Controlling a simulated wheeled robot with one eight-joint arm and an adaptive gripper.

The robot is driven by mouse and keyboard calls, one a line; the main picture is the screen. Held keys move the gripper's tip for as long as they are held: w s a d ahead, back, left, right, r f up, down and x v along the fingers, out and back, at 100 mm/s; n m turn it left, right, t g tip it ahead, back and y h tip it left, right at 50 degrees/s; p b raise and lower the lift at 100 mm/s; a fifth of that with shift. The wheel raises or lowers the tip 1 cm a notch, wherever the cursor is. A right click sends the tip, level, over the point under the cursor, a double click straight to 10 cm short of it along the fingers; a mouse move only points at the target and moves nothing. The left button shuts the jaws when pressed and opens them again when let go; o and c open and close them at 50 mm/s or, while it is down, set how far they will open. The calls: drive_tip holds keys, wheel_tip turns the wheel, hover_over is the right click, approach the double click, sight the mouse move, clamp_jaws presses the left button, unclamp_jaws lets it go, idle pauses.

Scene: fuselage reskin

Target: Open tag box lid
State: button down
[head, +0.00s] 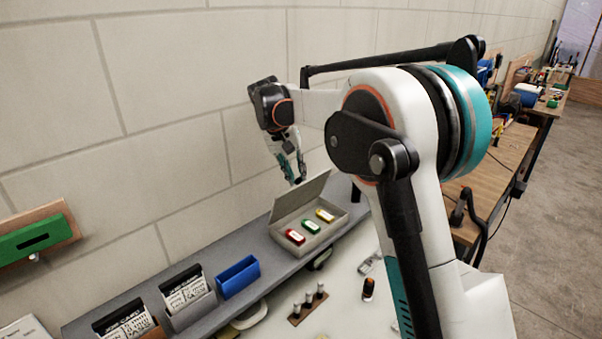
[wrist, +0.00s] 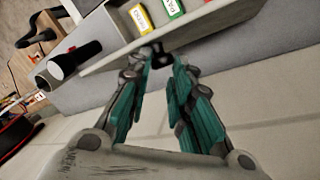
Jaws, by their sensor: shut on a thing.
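The grey tag box (head: 326,237) stands on the grey shelf by the wall. Its lid (head: 300,197) is tilted up, so the inside shows. Red (head: 294,237), green (head: 311,227) and yellow (head: 325,215) tags lie in it. In the wrist view, the lid (wrist: 108,62) shows nearly edge-on, with the yellow tag (wrist: 141,19) and green tag (wrist: 172,8) beyond. My gripper (head: 297,182) is at the lid's upper edge. In the wrist view my gripper (wrist: 160,62) is shut on a small dark knob (wrist: 160,52) at the lid, partly hidden by the fingertips.
A blue holder (head: 239,277) and job card holders (head: 187,291) stand on the shelf to the left. A green piece on a wooden board (head: 38,238) is at far left. Small pegs on a block (head: 308,304) stand below the shelf. The wall is close behind my gripper.

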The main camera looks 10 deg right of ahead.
drive_tip(key=shift+w+a+f, duration=0.1)
drive_tip(key=shift+a+f, duration=0.5)
drive_tip(key=shift+a, duration=0.05)
drive_tip(key=c, duration=1.7)
unclamp_jaws()
drive_tip(key=o, duration=0.4)
drive_tip(key=shift+w+a+f, duration=0.25)
drive_tip(key=shift+w+a, duration=0.05)
drive_tip(key=shift+a, duration=0.4)
drive_tip(key=shift+w+d, duration=0.2)
drive_tip(key=shift+d, duration=0.3)
drive_tip(key=shift+c, duration=0.6)
drive_tip(key=shift+r, duration=0.2)
